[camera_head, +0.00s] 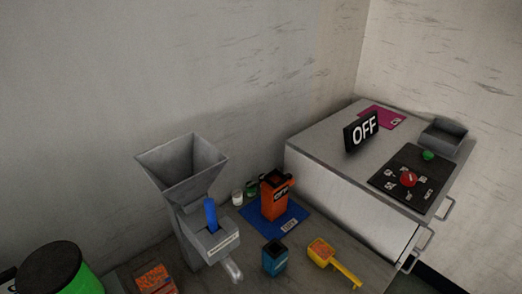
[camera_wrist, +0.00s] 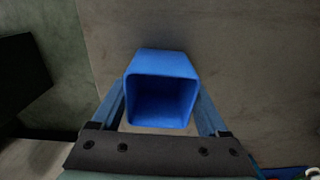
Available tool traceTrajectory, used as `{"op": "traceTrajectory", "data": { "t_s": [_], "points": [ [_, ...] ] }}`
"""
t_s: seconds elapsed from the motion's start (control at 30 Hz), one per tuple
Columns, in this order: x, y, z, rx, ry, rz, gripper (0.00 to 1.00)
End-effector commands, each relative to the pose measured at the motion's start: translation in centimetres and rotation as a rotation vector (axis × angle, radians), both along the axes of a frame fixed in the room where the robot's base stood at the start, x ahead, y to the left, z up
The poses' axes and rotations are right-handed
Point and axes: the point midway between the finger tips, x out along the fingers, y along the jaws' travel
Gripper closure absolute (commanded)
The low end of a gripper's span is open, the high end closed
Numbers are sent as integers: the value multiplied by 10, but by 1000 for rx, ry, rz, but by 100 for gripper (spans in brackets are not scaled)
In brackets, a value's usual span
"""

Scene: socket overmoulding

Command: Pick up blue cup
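The blue cup (camera_wrist: 160,61) is in the middle of the wrist view, its square mouth facing the camera and its inside dark. The two blue fingers of my gripper (camera_wrist: 161,103) lie along its left and right sides, with no clear gap at the rim. Their tips are hidden behind the rim. In the head view my gripper does not show. A teal-blue square cup (camera_head: 273,261) stands upright there on the table, with nothing around it. I cannot tell whether it is the same cup.
Beside the teal cup are a grey hopper machine (camera_head: 184,167) on the left and a yellow scoop (camera_head: 322,251) on the right. An orange container (camera_head: 273,199) stands on a blue mat (camera_head: 294,216) behind. A large machine (camera_head: 332,182) is at the right.

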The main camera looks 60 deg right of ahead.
Motion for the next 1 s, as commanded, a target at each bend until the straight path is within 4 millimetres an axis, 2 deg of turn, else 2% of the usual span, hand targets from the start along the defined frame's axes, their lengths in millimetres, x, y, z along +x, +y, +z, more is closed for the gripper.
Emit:
{"op": "traceTrajectory", "data": {
  "t_s": [0.03, 0.27, 0.57, 0.67, 1.0],
  "points": [
    [0, 0, 0, 0, 0, 0, 36],
    [0, 0, 0, 0, 0, 0, 76],
    [0, 0, 6, -1, -1, 0, 76],
    [1, -1, 18, -2, -3, 0, 76],
    [1, -1, 80, -3, -3, 0, 76]
  ]
}}
